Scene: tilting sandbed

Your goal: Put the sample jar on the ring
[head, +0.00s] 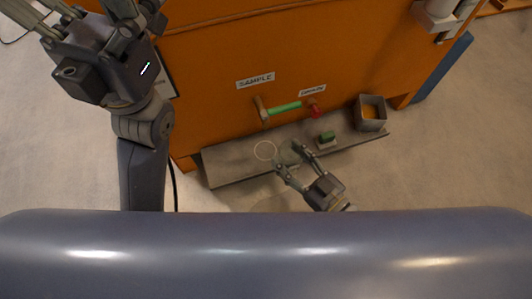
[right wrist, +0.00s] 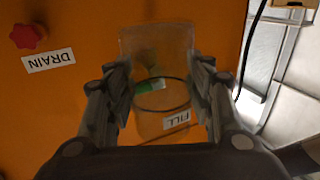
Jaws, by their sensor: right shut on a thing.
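The orange cabinet (head: 215,100) stands behind the grey shelf (head: 228,172). A green lever (head: 284,108) and a red knob (head: 314,109) stick out above the shelf.

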